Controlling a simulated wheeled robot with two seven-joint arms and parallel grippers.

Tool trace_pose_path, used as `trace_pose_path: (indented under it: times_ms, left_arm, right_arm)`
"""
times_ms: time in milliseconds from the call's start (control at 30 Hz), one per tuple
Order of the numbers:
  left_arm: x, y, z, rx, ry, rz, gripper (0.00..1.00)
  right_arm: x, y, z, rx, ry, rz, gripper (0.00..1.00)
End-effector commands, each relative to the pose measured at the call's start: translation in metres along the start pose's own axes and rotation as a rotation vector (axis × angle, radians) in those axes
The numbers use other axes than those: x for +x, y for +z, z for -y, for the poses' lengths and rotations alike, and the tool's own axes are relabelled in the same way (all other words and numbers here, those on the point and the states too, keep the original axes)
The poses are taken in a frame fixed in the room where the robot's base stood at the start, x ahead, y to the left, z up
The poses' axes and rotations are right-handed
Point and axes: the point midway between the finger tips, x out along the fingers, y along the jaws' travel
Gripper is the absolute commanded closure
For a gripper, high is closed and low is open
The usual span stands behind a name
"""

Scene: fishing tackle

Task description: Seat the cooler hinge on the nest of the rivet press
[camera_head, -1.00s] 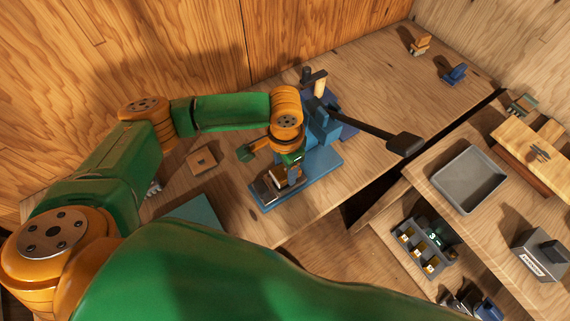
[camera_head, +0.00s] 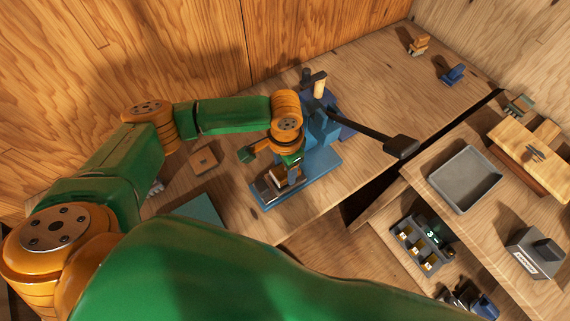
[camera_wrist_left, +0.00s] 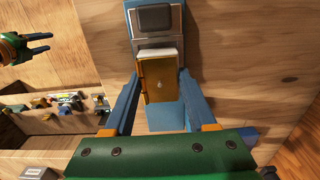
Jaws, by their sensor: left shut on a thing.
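The blue rivet press (camera_head: 324,158) stands on the wooden bench, with a long black-ended lever (camera_head: 400,146) reaching right. My left gripper (camera_head: 288,178) is low over the front of the press base. In the left wrist view its blue fingers (camera_wrist_left: 159,84) are shut on the sides of a brass-coloured plate, the cooler hinge (camera_wrist_left: 157,76). A pale edge shows at the hinge's far end, close to a silver block with a dark top (camera_wrist_left: 155,18), which appears to be the nest area. I cannot tell whether the hinge touches it. My right gripper (camera_wrist_left: 38,43) is open and empty at the upper left.
A grey tray (camera_head: 465,180) and a dark bin with several compartments (camera_head: 423,243) are at the right. A small wooden block (camera_head: 203,160) lies left of the press. A dark gap separates the benches. The bench behind the press is mostly clear.

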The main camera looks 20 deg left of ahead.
Motion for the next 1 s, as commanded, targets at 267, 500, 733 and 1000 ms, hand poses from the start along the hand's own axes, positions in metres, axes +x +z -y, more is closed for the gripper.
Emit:
trace_pose_path:
  times_ms: [267, 500, 733, 1000]
  left_arm:
    - [0.000, 0.000, 0.000, 0.000, 0.000, 0.000, 1.00]
    - [-0.001, 0.000, 0.000, -0.001, 0.001, 0.000, 1.00]
    - [0.000, 0.000, 0.000, 0.000, 0.001, -0.001, 1.00]
    - [0.001, 0.000, 0.000, 0.000, 0.000, -0.001, 1.00]
  right_arm:
    - [0.001, 0.000, 0.000, 0.001, 0.000, 0.000, 0.50]
    - [-0.004, 0.000, 0.000, 0.001, 0.000, 0.000, 0.50]
    - [-0.009, -0.001, 0.000, 0.001, 0.000, 0.001, 0.50]
    - [-0.008, 0.000, 0.000, 0.001, 0.000, 0.001, 0.50]
